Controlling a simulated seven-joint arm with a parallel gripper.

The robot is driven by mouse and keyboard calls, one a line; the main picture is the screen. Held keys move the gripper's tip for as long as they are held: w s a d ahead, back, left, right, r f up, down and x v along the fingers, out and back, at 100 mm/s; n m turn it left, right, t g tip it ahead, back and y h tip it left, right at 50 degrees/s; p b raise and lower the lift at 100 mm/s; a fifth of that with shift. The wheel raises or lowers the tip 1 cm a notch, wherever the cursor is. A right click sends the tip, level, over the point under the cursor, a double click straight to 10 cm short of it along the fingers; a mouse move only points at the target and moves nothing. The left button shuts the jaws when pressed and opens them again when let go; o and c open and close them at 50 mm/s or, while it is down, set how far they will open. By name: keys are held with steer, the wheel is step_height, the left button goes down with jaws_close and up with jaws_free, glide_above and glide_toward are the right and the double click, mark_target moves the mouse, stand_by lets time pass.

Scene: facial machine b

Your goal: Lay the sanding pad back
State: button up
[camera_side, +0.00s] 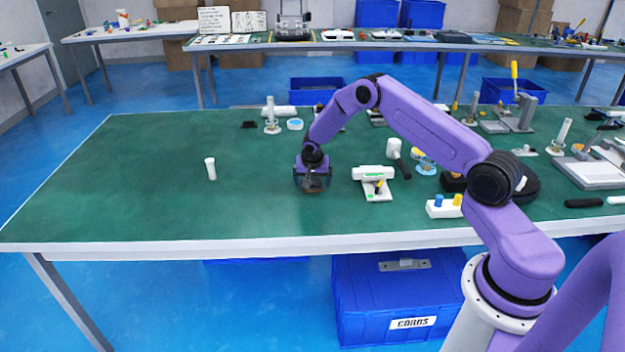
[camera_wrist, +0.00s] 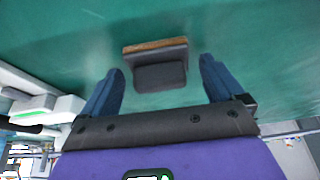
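The sanding pad, a dark grey block with a brown edge, shows in the wrist view (camera_wrist: 160,76) just ahead of and between my fingertips. My gripper (camera_wrist: 161,72) has its two blue fingers spread wide, with a gap between each finger and the pad. In the side view my gripper (camera_side: 312,184) points down close over the green table, and the pad shows only partly as a brownish patch between its fingers. Whether the pad rests flat on the table is hard to tell.
A white device (camera_side: 374,178) stands close to the right of my gripper. A small white cylinder (camera_side: 211,169) stands to the left. A white block with blue and yellow knobs (camera_side: 444,206) lies farther right. The green table (camera_side: 120,185) is mostly clear on the left.

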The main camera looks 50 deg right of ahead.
stand_by(0.4)
steer(key=v, duration=1.7)
steer(key=shift+s+a+r, duration=0.15)
steer(key=shift+s+a, duration=0.1)
steer(key=shift+a, duration=0.1)
steer(key=s+a+r+n+y, duration=0.1)
steer(key=s+a+r+n, duration=0.35)
steer(key=s+a, duration=0.4)
steer(key=s+a+r+n+y, duration=0.1)
steer(key=s+a+r+n, duration=0.2)
steer(key=s+a+n, duration=0.45)
steer(key=s+a+r+n+g+y, duration=0.1)
steer(key=s+n, duration=0.4)
steer(key=s, duration=0.7)
steer(key=s+r+n+g+y, duration=0.1)
steer(key=s+n, duration=0.4)
steer(key=s, duration=0.7)
steer(key=shift+s+a+g, duration=0.4)
